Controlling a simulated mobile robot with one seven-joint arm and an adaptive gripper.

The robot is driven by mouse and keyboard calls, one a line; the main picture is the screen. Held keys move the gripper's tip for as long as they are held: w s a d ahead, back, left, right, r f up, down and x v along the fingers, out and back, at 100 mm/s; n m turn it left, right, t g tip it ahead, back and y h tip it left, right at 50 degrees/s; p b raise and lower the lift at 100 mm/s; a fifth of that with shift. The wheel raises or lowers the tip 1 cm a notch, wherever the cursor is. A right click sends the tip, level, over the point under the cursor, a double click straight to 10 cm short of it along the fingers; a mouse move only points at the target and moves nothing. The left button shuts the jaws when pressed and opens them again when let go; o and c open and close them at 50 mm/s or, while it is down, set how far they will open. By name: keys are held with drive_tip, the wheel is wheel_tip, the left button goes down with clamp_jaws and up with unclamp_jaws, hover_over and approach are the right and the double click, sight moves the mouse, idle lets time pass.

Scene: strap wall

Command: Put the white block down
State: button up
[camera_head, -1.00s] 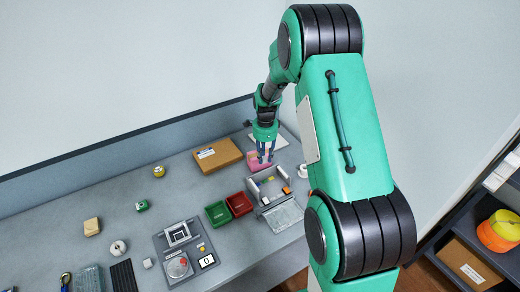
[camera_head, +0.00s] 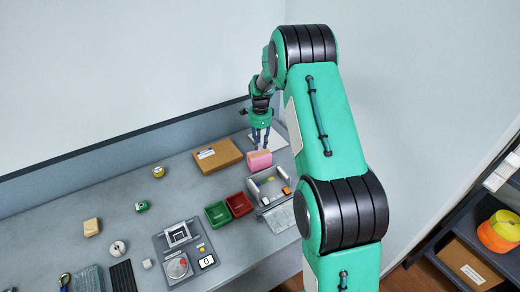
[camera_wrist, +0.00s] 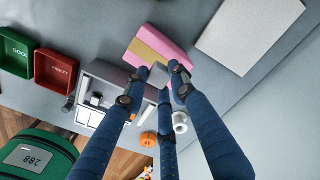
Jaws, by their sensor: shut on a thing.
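My gripper (camera_head: 261,137) is above the back of the bench, behind a pink block (camera_head: 258,160). In the wrist view its fingertips (camera_wrist: 158,76) are closed on a small pale block (camera_wrist: 158,75), which seems to be the white block. The fingers hide most of it, and whether it touches anything below is not clear. In the wrist view the pink block with a tan band (camera_wrist: 160,45) is just beyond the fingertips. A separate small white cube (camera_head: 147,263) lies on the bench at front left.
A white panel (camera_wrist: 248,32) lies right of the pink block in the wrist view. A grey open-topped holder (camera_head: 268,187), green bin (camera_head: 217,213), red bin (camera_head: 239,204) and cardboard box (camera_head: 217,155) stand nearby.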

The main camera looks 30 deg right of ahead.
sight(260, 145)
drive_tip(key=shift+f, duration=0.15)
drive_tip(key=shift+f, duration=1.65)
drive_tip(key=shift+f, duration=0.15)
drive_tip(key=o, duration=0.8)
wheel_tip(260, 145, up, 12)
drive_tip(key=shift+r, duration=0.15)
